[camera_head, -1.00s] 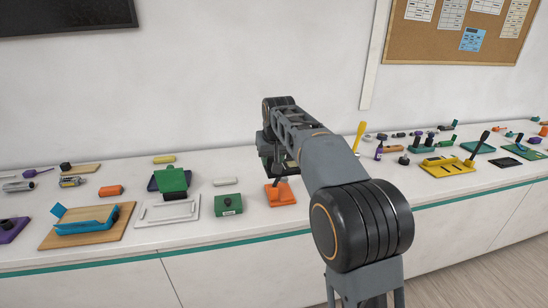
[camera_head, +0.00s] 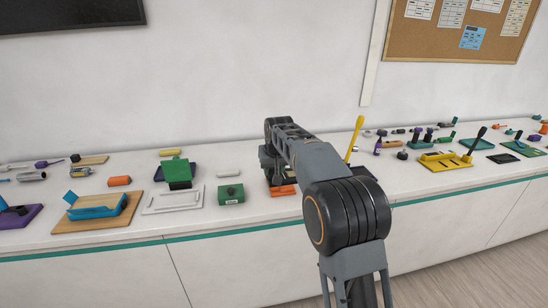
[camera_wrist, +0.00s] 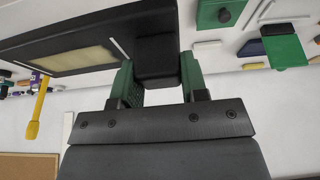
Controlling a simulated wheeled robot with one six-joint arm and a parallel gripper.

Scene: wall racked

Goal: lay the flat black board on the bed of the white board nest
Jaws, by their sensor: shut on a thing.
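My gripper (camera_wrist: 157,62) has green fingers shut on the black block of the flat black board (camera_wrist: 55,35), which shows a beige panel on its face in the wrist view. The board is held in the air and juts left of the fingers. In the head view my gripper (camera_head: 272,163) is mostly hidden behind my arm, above the counter near an orange item, and the board cannot be made out clearly. The white board nest (camera_head: 170,211) lies left of the gripper on the counter, its bed bare. Part of its rim shows in the wrist view (camera_wrist: 286,19).
A green box with a black knob (camera_head: 230,194) stands right of the nest. A green block (camera_head: 176,171) stands just behind it. The orange item (camera_head: 283,191) is below my gripper. The wall rises behind.

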